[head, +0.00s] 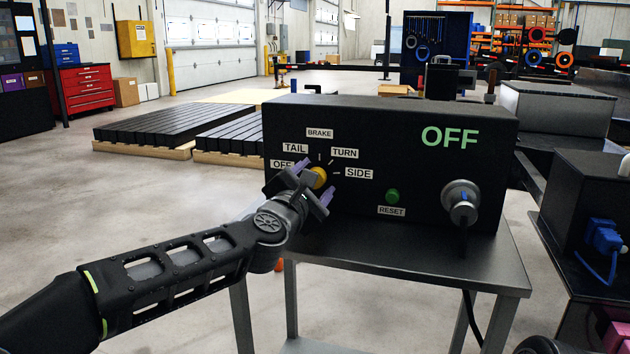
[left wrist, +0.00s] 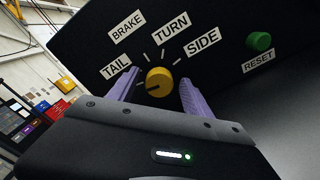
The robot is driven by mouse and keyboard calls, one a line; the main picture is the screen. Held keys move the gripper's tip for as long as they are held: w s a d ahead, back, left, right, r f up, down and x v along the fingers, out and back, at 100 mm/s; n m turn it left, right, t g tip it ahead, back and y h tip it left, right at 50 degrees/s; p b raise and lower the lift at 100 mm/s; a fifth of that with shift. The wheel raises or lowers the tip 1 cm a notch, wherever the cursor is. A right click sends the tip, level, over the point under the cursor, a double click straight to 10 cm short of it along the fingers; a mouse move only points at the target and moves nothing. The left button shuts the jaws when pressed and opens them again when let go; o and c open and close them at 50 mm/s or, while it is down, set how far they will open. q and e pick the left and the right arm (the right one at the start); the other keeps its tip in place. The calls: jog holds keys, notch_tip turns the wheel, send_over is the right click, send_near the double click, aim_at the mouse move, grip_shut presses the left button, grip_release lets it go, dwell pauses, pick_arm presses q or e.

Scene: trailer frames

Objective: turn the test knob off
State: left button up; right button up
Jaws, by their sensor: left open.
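The yellow test knob (head: 319,177) is on the front of a black test box (head: 360,130), among the labels OFF, TAIL, BRAKE, TURN and SIDE. My left gripper (head: 316,183) is at the knob, its purple fingers open. In the left wrist view the fingers of the gripper (left wrist: 158,92) stand on either side of the knob (left wrist: 159,81), with gaps showing. A dark mark on the knob points left and slightly down there; the OFF label is hidden in that view. Large green letters on the box read OFF (head: 450,138). My right gripper is not in view.
A green reset button (head: 392,196) and a round silver socket with a cable (head: 461,201) are right of the knob. The box stands on a dark-topped metal table (head: 440,268). Another black box with a blue plug (head: 604,236) is at the far right.

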pick_arm(q)
jog(key=v, duration=0.7)
jog(key=shift+b, duration=0.3)
